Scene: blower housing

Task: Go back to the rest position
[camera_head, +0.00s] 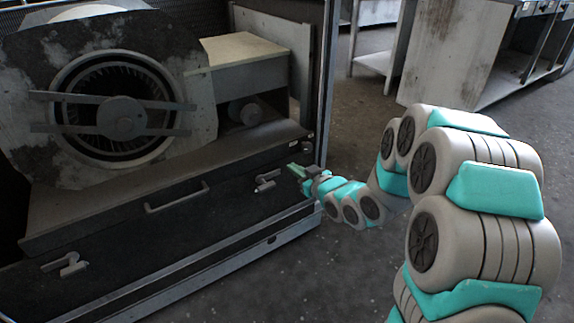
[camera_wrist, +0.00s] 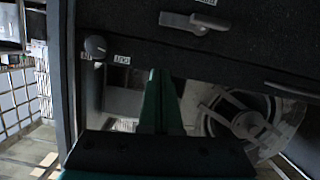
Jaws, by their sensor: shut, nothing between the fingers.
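My gripper (camera_head: 297,171) is at the end of my grey and teal arm, in front of the right side of the blower housing. In the wrist view my gripper (camera_wrist: 160,75) shows two dark green fingers pressed together, with nothing between them. A latch handle (camera_head: 267,181) on the lower dark panel is close to the left of my gripper. It also seems to show at the top of the wrist view (camera_wrist: 197,22). I cannot tell whether the gripper touches anything.
The panel carries a bar handle (camera_head: 177,197) and a second latch (camera_head: 65,264) at lower left. A round knob (camera_wrist: 96,46) shows in the wrist view. A box-like block (camera_head: 245,75) sits right of the fan. Grey benches (camera_head: 455,55) stand behind. Floor between is clear.

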